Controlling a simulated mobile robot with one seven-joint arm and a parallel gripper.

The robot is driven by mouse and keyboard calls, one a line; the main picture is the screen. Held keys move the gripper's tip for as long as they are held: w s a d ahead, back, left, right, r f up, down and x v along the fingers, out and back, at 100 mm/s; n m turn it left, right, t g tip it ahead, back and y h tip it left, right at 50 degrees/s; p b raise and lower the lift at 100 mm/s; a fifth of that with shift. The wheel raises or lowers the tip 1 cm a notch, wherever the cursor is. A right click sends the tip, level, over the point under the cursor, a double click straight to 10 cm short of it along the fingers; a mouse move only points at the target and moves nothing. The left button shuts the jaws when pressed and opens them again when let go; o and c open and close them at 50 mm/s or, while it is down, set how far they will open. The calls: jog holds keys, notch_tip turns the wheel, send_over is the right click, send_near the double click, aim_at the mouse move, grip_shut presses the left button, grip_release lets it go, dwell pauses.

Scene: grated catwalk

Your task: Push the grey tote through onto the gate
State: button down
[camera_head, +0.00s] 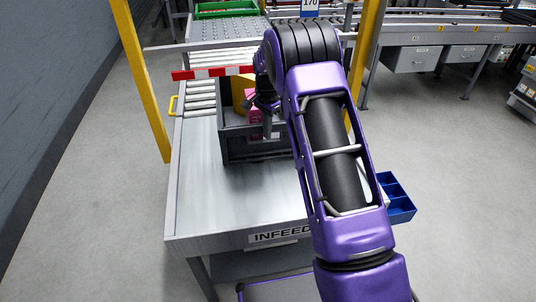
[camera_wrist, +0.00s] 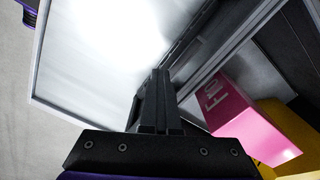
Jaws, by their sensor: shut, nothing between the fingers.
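The grey tote (camera_head: 236,148) stands upright on the metal infeed table, holding a pink box (camera_head: 253,114) and something yellow (camera_head: 239,88). My gripper (camera_head: 267,132) is shut and empty, pointing down at the tote's near side; my arm hides the tote's right part. In the wrist view, my shut fingers (camera_wrist: 158,72) are beside the tote's rim (camera_wrist: 222,62), over the bare table. I cannot tell whether they touch the tote. The pink box also shows there (camera_wrist: 235,110). A red-and-white striped bar (camera_head: 212,73) crosses behind the tote, between yellow posts.
The infeed table (camera_head: 200,205) is clear left of and in front of the tote. Rollers (camera_head: 200,98) lie behind it. Yellow posts (camera_head: 143,85) flank the table. A blue bin (camera_head: 396,200) hangs at right. A green crate (camera_head: 222,8) sits far back.

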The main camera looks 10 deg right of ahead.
jog(key=shift+w, duration=0.6)
dwell(0.8)
notch_tip(320, 180, up, 8)
jog(key=p, duration=0.2)
dwell(0.7)
dwell(0.3)
